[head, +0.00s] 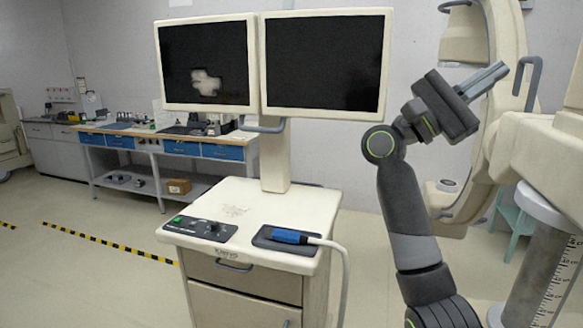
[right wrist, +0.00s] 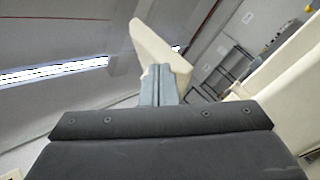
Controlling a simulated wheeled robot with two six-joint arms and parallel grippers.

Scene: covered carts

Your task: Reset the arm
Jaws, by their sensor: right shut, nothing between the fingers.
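My right arm (head: 405,215) rises from the bottom of the head view and bends at the elbow. My right gripper (head: 502,68) is raised to the right of the monitors, its fingers pointing right and slightly up. Its fingers are together and empty, in front of the large cream machine. In the right wrist view the closed fingers (right wrist: 158,86) show past the dark gripper body, with a cream part behind them. My left gripper is not in view.
A cream cart (head: 245,212) carries two dark monitors (head: 325,62), a control panel (head: 200,229) and a blue-ended handpiece (head: 290,236). A large cream machine (head: 520,150) stands close on the right. A workbench (head: 180,142) is at the back left.

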